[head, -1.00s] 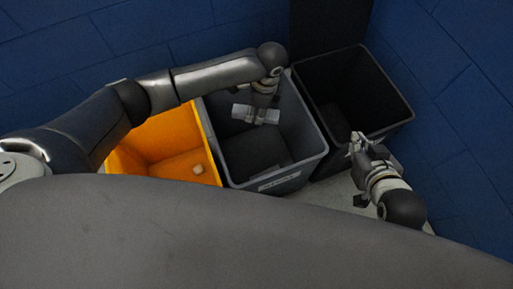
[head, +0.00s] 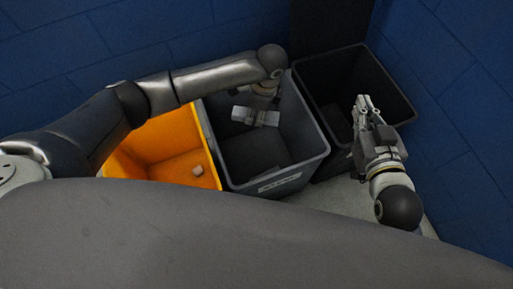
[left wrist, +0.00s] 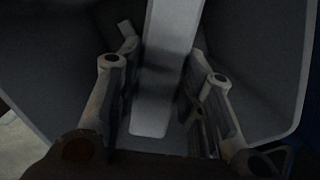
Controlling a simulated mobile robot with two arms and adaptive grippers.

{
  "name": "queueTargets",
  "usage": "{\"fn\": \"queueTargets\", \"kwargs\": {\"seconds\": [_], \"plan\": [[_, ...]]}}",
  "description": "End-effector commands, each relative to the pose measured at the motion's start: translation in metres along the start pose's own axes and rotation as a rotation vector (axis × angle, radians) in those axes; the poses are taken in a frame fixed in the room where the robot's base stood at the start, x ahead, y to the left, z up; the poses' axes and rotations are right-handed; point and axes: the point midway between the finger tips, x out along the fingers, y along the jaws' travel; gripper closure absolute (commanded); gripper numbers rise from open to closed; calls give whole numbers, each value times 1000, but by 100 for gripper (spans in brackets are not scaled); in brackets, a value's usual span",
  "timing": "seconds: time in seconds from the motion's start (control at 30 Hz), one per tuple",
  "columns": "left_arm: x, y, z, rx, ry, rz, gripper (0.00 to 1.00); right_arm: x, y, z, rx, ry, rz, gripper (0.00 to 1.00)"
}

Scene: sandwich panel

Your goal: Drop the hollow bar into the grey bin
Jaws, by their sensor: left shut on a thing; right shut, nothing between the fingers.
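The hollow bar (head: 242,114) is a short pale grey piece, seen in the head view over the grey bin (head: 322,146). My left gripper (head: 257,117) is shut on the bar and holds it above the bin's floor, inside the area of its opening. In the left wrist view the bar (left wrist: 160,100) lies between the two fingers, with the grey bin's walls around and below. The bar's hollow ends cannot be made out.
An orange bin (head: 152,171) with a small pale object (head: 198,170) in it stands left of the grey bin. A black bin (head: 402,103) stands to the right. Blue walls (head: 460,130) close off the back and right side. My left forearm passes above the orange bin.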

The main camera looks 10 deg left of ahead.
Motion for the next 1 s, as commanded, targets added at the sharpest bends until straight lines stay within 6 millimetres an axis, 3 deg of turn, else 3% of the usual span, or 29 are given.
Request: {"fn": "queueTargets", "kwargs": {"seconds": [0.03, 0.23, 0.6, 0.77, 1.0], "plan": [[-1, 0, 0, 0, 0, -1, 63, 0, 0, 0, 0, 0, 0, 100], [0, 0, 0, 0, 0, -1, 40, 0, 0, 0, 0, -1, 0, 100], [-4, 0, 0, 0, 1, -1, 40, 0, 0, 0, 0, -1, 0, 100], [-28, -1, 0, 1, 2, -4, 40, 0, 0, 0, 0, -1, 0, 100], [-80, -1, 0, 1, 2, -4, 40, 0, 0, 0, 0, -2, 0, 100]]}}
